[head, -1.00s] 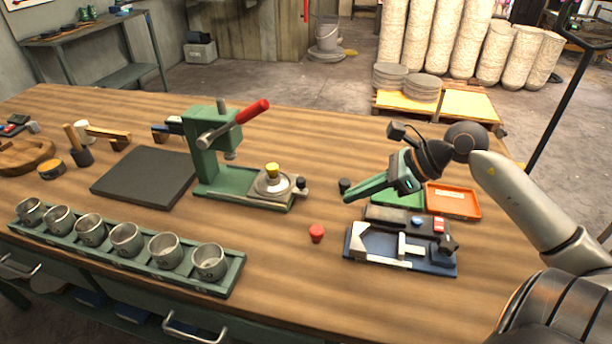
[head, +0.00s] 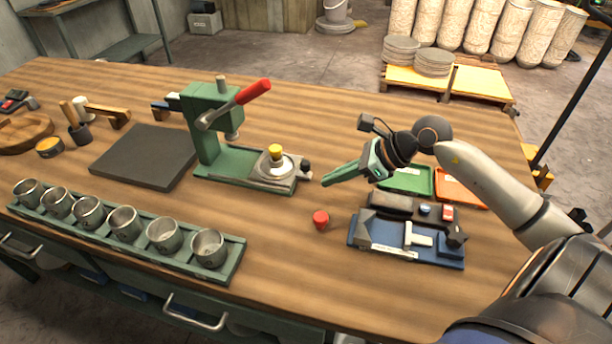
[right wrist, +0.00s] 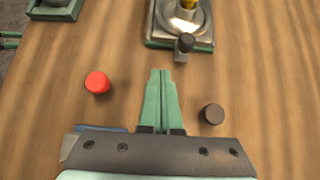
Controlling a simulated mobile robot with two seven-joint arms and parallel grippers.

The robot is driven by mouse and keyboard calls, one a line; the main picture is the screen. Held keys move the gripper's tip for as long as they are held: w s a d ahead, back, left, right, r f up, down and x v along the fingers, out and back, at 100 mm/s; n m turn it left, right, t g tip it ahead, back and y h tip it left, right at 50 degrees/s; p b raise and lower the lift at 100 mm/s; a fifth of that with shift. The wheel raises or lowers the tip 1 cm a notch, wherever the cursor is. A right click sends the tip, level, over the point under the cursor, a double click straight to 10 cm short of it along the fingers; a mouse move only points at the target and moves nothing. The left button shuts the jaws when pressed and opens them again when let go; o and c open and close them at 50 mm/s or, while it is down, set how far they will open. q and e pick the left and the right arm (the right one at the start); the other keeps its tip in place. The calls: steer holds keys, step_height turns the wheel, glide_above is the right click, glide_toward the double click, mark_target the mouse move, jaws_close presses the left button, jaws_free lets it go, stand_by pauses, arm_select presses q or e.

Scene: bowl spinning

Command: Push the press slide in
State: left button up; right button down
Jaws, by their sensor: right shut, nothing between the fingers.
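The green press (head: 207,125) with a red lever stands upright mid-table. Its slide (head: 274,171) sticks out to the right of the press column, carrying a round silver plate with a yellow piece (head: 275,151) on it. A dark knob (head: 305,169) is at the slide's right end; it also shows in the right wrist view (right wrist: 186,42). My right gripper (head: 326,182) is shut and empty, its green fingertips just right of the knob and apart from it. In the right wrist view the fingertips (right wrist: 160,72) point toward the slide, slightly left of the knob. My left gripper is not in view.
A red cap (head: 320,219) and a dark cap (right wrist: 212,113) lie on either side of my fingers. A blue fixture (head: 375,246), a green tray (head: 410,181) and an orange tray (head: 458,184) are to the right. A rack of metal cups (head: 236,268) lies front left.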

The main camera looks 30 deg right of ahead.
mark_target(292, 184)
steer(key=w+a, duration=0.1)
steer(key=w+a+f, duration=0.1)
steer(key=w, duration=0.1)
steer(key=shift+w+a+f+p, duration=0.2)
steer(key=shift+a+p, duration=0.2)
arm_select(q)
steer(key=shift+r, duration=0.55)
arm_select(e)
steer(key=shift+w+a+f, duration=0.15)
steer(key=shift+w+a, duration=0.4)
steer(key=shift+w, duration=0.05)
